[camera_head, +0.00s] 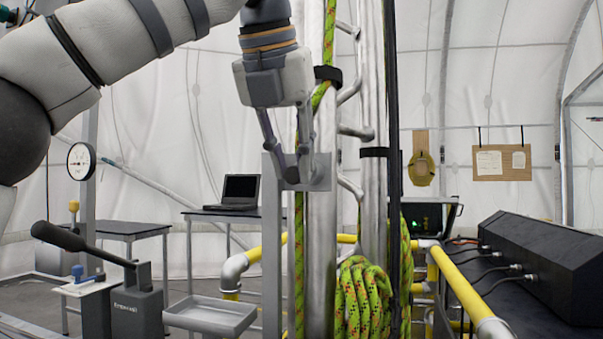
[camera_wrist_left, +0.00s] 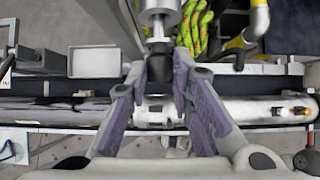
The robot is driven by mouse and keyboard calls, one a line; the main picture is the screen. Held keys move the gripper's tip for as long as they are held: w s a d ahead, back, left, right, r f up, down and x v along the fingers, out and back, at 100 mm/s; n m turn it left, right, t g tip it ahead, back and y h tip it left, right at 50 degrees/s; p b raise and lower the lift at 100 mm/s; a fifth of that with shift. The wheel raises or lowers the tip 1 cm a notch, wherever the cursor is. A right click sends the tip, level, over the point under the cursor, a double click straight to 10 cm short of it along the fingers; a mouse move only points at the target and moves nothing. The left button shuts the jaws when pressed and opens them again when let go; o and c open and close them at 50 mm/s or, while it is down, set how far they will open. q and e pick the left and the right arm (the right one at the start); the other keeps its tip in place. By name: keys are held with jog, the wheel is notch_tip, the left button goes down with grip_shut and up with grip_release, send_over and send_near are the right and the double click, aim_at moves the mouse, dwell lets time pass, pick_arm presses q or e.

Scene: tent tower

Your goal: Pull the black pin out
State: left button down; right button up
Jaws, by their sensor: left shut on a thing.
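My left gripper (camera_head: 291,172) comes down from the top of the head view. Its fingertips are at a small grey metal plate (camera_head: 322,174) beside an upright silver tube (camera_head: 322,240). In the left wrist view the purple-padded fingers of this gripper (camera_wrist_left: 160,72) are shut on the black pin (camera_wrist_left: 156,68). The pin's black end shows between the fingers, with a silver cylindrical part (camera_wrist_left: 159,20) just beyond it. In the head view the fingers hide the pin. I cannot tell how deep it sits. My right gripper is in neither view.
A green rope coil (camera_head: 362,300) hangs right of the tube. Yellow rails (camera_head: 455,283) run around it. A grey tray (camera_head: 211,316) and a black-handled lever (camera_head: 85,243) stand lower left. A laptop (camera_head: 239,191) sits on a table behind. A long black box (camera_head: 545,255) is at right.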

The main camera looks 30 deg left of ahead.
pick_arm(q)
jog(key=shift+s+d, duration=0.25)
jog(key=shift+s, duration=0.8)
jog(key=shift+s+d, duration=0.25)
jog(key=shift+s, duration=0.8)
